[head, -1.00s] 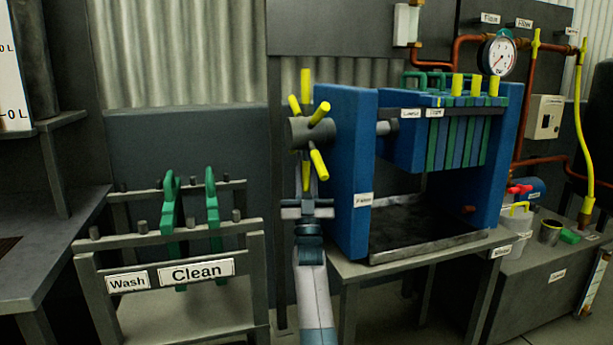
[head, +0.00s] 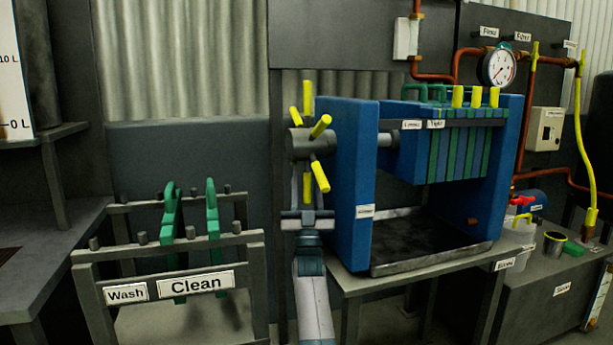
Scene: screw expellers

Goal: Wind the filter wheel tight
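The filter wheel is a dark grey hub (head: 300,145) with several yellow spokes, on the left side of the blue filter press frame (head: 347,185). A grey shaft (head: 388,139) shows inside the frame and meets the stack of blue and green plates (head: 455,145). My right gripper (head: 307,188) points up from below at the wheel's lower spokes. Its fingers are around or beside a low yellow spoke; I cannot tell whether they press on it. Small labels above the plates appear to read "Loosen" and "Tight". My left gripper is not in view.
A rack (head: 168,257) labelled "Wash" and "Clean" holds green plates at left. A pressure gauge (head: 498,68) and copper pipes are at upper right. A drip tray (head: 430,258) lies under the plates. A bucket (head: 518,235) stands to the right.

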